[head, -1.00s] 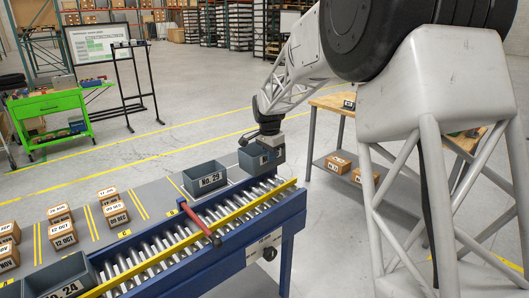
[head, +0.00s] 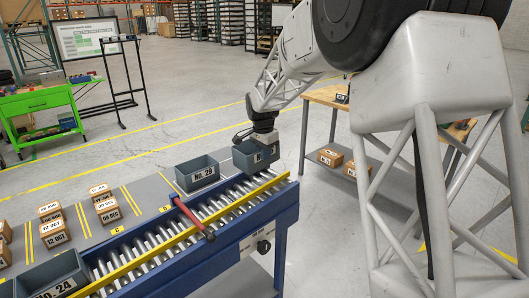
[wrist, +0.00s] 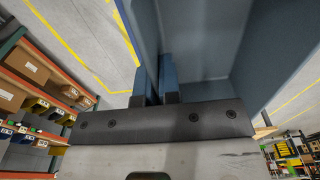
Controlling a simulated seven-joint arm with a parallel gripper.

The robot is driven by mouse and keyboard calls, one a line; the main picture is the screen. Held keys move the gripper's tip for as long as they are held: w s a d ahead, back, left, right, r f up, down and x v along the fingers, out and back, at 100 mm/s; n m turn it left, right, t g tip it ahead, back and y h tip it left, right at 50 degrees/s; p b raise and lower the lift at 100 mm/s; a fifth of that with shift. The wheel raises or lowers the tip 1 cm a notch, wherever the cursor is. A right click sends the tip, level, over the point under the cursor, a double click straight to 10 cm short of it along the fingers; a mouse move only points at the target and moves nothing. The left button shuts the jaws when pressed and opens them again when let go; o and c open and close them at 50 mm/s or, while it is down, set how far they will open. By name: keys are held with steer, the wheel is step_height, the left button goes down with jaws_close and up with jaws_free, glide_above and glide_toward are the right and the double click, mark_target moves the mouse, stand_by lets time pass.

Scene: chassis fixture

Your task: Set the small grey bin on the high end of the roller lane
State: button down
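A small grey bin (head: 249,156) is at the far right end of the roller lane (head: 222,206) in the head view. My gripper (head: 265,143) is above its right side, and the bin's label is partly covered. In the wrist view my fingers (wrist: 155,98) pinch a wall of the blue-grey bin (wrist: 205,55) between them. The gripper hides part of the bin, and I cannot tell whether its bottom touches the rollers. The lane's slope is hard to judge.
A second grey bin, No. 29 (head: 198,172), stands just left of the held bin. Bin No. 24 (head: 55,278) is at the front left. A red lever (head: 196,219) crosses the lane. Several small dated boxes (head: 55,231) stand on the grey top.

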mark_target(266, 165)
steer(key=shift+w+d+f, duration=0.1)
steer(key=shift+f, duration=2)
steer(key=shift+w+d+f, duration=0.1)
steer(key=shift+f, duration=2)
steer(key=c, duration=1.6)
jaws_free()
steer(key=shift+c, duration=0.2)
steer(key=shift+r, duration=0.15)
steer(key=shift+r, duration=2.1)
steer(key=o, duration=0.5)
